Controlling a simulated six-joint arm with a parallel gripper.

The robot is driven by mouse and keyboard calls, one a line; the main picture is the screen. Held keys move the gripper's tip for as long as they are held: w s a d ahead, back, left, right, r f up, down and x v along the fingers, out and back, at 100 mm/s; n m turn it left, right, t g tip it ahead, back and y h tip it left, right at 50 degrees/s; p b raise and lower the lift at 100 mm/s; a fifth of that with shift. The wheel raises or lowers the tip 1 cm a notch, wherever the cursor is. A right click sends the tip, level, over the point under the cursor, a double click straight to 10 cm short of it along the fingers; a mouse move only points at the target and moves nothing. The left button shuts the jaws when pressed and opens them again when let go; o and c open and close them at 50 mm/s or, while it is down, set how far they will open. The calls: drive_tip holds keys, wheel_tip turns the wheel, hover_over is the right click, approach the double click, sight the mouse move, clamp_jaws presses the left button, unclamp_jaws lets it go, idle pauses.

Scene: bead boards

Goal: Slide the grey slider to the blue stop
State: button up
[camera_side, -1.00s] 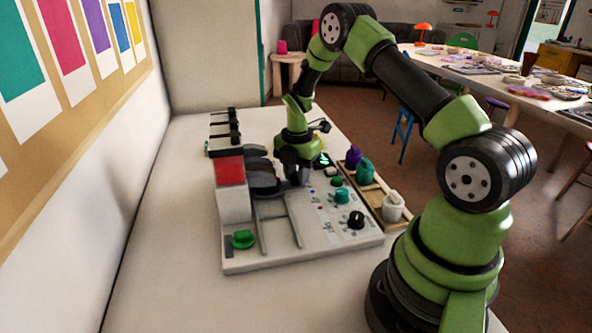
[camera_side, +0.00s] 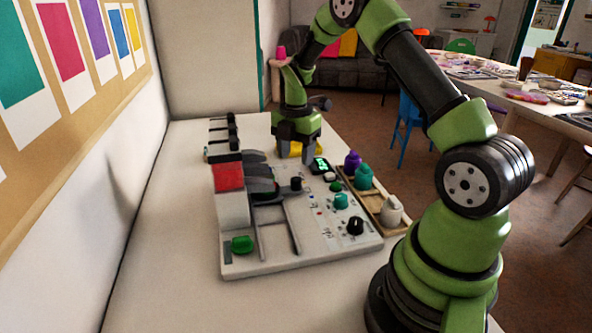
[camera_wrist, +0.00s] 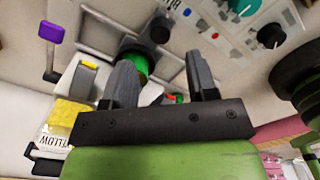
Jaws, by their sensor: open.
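The white board (camera_side: 238,268) has two long slots in its top. A dark upright knob (camera_side: 296,183) stands at the far end of the right slot; I cannot tell surely whether it is the grey slider. A dark round knob shows in the wrist view (camera_wrist: 160,29), beyond my fingers. No blue stop can be clearly made out. My gripper (camera_side: 297,153) is open and empty, raised over the far side of the board, behind and above the dark knob. Its two grey fingers are apart in the wrist view (camera_wrist: 163,70).
A red-and-white block (camera_side: 229,178) and green button (camera_side: 243,244) are at the board's left. Teal (camera_side: 341,201) and black (camera_side: 356,222) knobs are at its right. A wooden tray (camera_side: 392,226) holds several small pots.

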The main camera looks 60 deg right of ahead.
drive_tip(key=shift+r, duration=1.5)
drive_tip(key=s+a+r+m+t, duration=0.3)
drive_tip(key=s+a+r+m, duration=0.2)
drive_tip(key=a+r+m, duration=0.25)
drive_tip(key=s+a+r+m+t, duration=0.2)
drive_tip(key=s+a+r+m, duration=0.3)
drive_tip(key=a+r+m, duration=0.3)
drive_tip(key=s+a+r+m+t+y, duration=0.1)
drive_tip(key=s+a+m+t+y, duration=0.1)
drive_tip(key=s+m, duration=0.4)
drive_tip(key=s+a, duration=0.1)
drive_tip(key=s, duration=0.1)
drive_tip(key=shift+s+a+r, duration=0.3)
drive_tip(key=shift+r, duration=0.05)
drive_tip(key=shift+m, duration=0.25)
